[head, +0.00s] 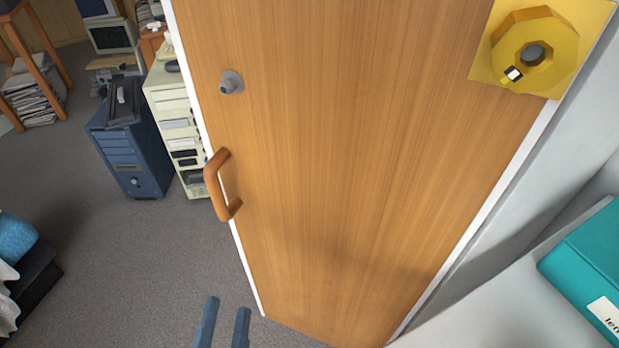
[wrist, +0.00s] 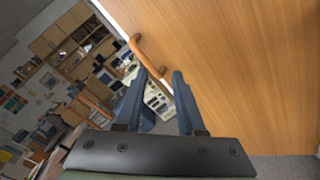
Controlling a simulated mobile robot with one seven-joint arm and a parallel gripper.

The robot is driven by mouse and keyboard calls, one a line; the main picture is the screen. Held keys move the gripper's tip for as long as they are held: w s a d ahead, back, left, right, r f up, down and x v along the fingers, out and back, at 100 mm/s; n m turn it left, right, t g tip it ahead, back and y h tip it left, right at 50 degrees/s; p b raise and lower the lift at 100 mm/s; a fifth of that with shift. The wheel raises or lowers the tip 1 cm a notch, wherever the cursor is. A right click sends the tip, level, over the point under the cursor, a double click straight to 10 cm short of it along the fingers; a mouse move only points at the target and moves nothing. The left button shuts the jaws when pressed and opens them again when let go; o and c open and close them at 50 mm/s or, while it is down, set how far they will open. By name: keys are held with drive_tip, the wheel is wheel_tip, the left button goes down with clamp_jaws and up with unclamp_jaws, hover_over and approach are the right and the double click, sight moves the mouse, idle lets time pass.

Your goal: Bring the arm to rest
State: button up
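My gripper (head: 225,325) shows at the bottom of the head view, with two dark blue-grey fingers apart and nothing between them. It also shows in the wrist view (wrist: 164,82), open and empty. A wooden door (head: 340,150) fills the middle of the head view and the right of the wrist view (wrist: 240,60). Its orange-brown handle (head: 214,185) is beyond my gripper and apart from it in the head view. In the wrist view the handle (wrist: 146,55) appears just past the fingertips. The rest of my arm is out of view.
A grey knob (head: 231,82) is on the door. A yellow fixture (head: 530,52) is at upper right, and a teal binder (head: 590,265) lies at right. A blue computer tower (head: 130,155) and a cream one (head: 172,115) stand left of the door.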

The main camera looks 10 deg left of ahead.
drive_tip(key=w+r+m+h, duration=0.2)
drive_tip(key=w+r+m, duration=0.25)
drive_tip(key=m, duration=0.25)
drive_tip(key=m+t+h, duration=0.2)
drive_tip(key=m+t, duration=0.3)
drive_tip(key=m, duration=1.1)
approach(324, 4)
drive_tip(key=x, duration=0.4)
drive_tip(key=shift+w+r, duration=0.1)
drive_tip(key=shift+w, duration=0.15)
drive_tip(key=s+d+r+m+t, duration=0.2)
drive_tip(key=d+r+m+t, duration=0.1)
drive_tip(key=r, duration=0.6)
drive_tip(key=s+d+r+m+t, duration=0.2)
drive_tip(key=d+r+m, duration=0.2)
drive_tip(key=r, duration=0.4)
wheel_tip(324, 4, up, 28)
drive_tip(key=p, duration=2.7)
drive_tip(key=shift+y+p, duration=0.3)
drive_tip(key=shift+p, duration=0.1)
